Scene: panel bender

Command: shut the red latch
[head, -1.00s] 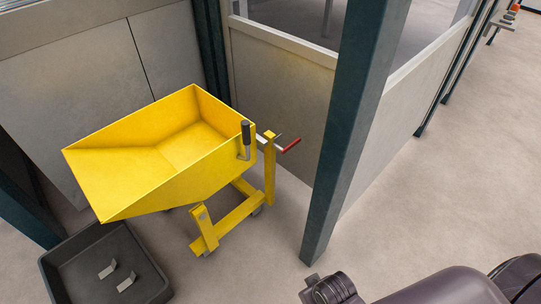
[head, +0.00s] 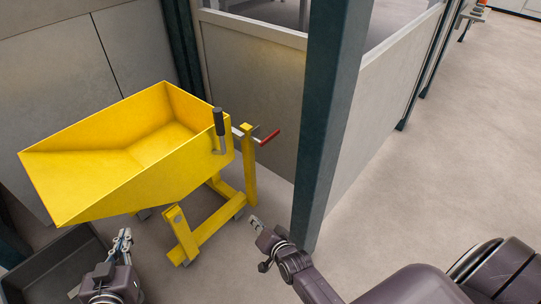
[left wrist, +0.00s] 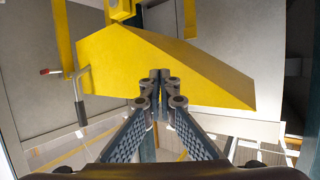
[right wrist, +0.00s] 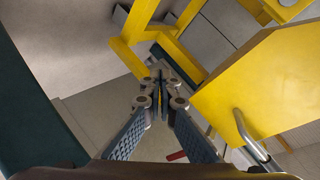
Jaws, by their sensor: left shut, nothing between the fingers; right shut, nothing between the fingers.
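The red latch (head: 269,137) is a short red handle on a metal rod, at the right side of a yellow tipping cart (head: 90,183). It also shows in the left wrist view (left wrist: 50,71) and, partly, at the bottom of the right wrist view (right wrist: 177,156). A grey-black upright lever (head: 218,122) stands just left of it on the cart. My left gripper (head: 123,236) is shut and empty, in front of the cart and below its bin. My right gripper (head: 254,222) is shut and empty, to the right of the cart's legs and below the latch.
A dark green post (head: 327,120) stands to the right of the latch. Grey panels (head: 254,85) stand behind the cart. A black tray (head: 45,270) lies on the floor at lower left. Open floor (head: 440,180) stretches to the right.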

